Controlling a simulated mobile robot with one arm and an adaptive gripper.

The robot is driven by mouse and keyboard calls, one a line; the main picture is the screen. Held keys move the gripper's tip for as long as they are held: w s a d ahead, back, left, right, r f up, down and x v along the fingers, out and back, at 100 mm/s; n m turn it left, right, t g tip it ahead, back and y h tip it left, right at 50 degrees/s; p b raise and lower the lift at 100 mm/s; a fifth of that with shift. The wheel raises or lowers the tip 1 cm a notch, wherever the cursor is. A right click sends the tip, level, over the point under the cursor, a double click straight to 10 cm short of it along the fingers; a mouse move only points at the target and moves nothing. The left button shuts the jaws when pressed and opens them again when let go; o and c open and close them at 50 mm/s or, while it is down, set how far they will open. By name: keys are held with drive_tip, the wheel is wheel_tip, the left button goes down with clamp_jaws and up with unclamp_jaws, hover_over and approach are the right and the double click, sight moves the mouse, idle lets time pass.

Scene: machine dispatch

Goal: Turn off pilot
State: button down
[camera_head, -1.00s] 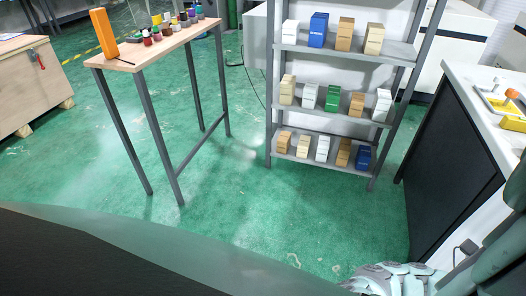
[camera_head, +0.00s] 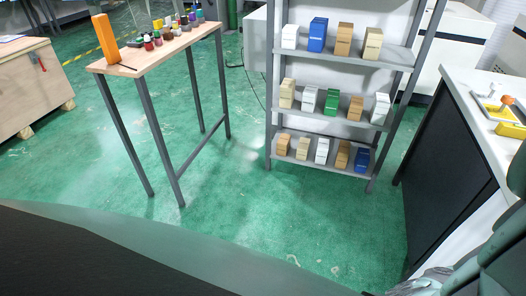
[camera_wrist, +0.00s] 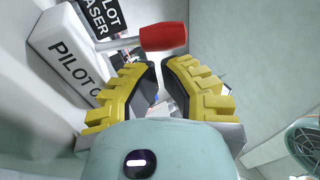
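In the wrist view a white box (camera_wrist: 68,57) bears black lettering that reads "PILOT O…", the rest cut off by my finger. A black label reading "…ILOT …ASER" (camera_wrist: 102,15) is above it. A red-ended lever (camera_wrist: 163,37) sticks out to the right from the box, on a thin metal shaft. My gripper (camera_wrist: 160,72) has two yellow ridged fingers, parted by a narrow gap with nothing held in it. The red end lies just beyond the fingertips; whether they touch it is unclear. In the head view the pilot box and my fingers do not show.
A white-topped counter (camera_head: 462,88) with a yellow-and-white fixture (camera_head: 497,106) is at the right. A grey shelf (camera_head: 395,55) holds several small boxes. A wooden-topped table (camera_head: 125,66) with an orange block and small coloured items stands left. Green floor between is clear.

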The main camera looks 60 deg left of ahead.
drive_tip(key=shift+w+d+r+g+y+p, duration=0.3)
drive_tip(key=shift+y+p, duration=0.4)
drive_tip(key=shift+p, duration=0.3)
drive_tip(key=r+y+p, duration=0.1)
drive_tip(key=p, duration=0.1)
drive_tip(key=d+r+g+y+p, duration=0.1)
drive_tip(key=p, duration=0.1)
drive_tip(key=shift+w+n, duration=0.2)
drive_tip(key=shift+n, duration=0.1)
drive_tip(key=y+p, duration=0.1)
drive_tip(key=p, duration=0.2)
drive_tip(key=w+d+r+g+y+p, duration=0.1)
drive_tip(key=p, duration=0.2)
drive_tip(key=shift+d, duration=0.1)
drive_tip(key=y+p, duration=0.1)
drive_tip(key=p, duration=0.1)
drive_tip(key=w+d+g+y+p, duration=0.1)
drive_tip(key=p, duration=0.1)
drive_tip(key=shift+f+n+g+y, duration=0.25)
drive_tip(key=shift+n+g+y, duration=0.05)
drive_tip(key=shift+n, duration=0.1)
drive_tip(key=shift+f, duration=0.25)
drive_tip(key=shift+a, duration=0.1)
drive_tip(key=shift+r, duration=0.1)
drive_tip(key=shift+w+r+p, duration=0.1)
drive_tip(key=shift+r+p, duration=0.45)
drive_tip(key=shift+r, duration=0.25)
